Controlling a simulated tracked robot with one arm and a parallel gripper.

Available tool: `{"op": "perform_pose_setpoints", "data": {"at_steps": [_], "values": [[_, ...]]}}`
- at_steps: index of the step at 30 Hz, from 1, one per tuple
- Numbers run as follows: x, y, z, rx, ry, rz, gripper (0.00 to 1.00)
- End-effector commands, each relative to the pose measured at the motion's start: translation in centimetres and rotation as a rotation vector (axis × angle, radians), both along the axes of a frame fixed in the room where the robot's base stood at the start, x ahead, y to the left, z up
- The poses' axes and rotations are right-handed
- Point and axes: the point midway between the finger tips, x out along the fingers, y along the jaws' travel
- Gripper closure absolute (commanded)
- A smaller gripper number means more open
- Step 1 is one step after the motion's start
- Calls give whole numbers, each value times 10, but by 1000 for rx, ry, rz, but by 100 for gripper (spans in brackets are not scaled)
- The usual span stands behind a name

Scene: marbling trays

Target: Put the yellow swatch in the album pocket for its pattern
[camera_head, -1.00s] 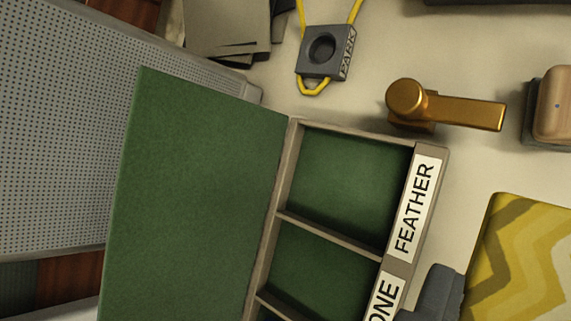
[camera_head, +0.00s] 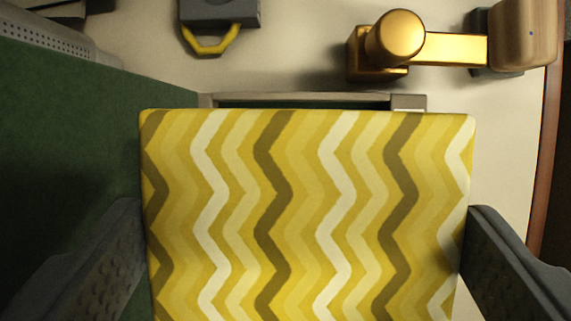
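The yellow swatch (camera_head: 305,210) has a zigzag pattern of white, olive and yellow bands. It fills the middle of the view. My gripper (camera_head: 305,240) is shut on it, with one dark finger at its left edge and one at its right edge. The swatch is in front of the album (camera_head: 300,97) and hides nearly all of its pockets and labels. Only a strip of the pocket frame's far edge and a little green show above it. The album's green cover (camera_head: 60,150) lies open at the left.
A brass tap-like fixture (camera_head: 440,48) stands at the top right, beside a wooden block (camera_head: 523,35). A perforated grey panel (camera_head: 40,32) is at the top left. Pale table shows between them.

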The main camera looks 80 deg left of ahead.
Motion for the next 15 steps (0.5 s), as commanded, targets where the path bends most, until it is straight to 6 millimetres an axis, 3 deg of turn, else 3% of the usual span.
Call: {"op": "perform_pose_setpoints", "data": {"at_steps": [9,15], "values": [[-1,6,-73,-1,5,11,36],[0,7,-97,0,2,12,36]]}}
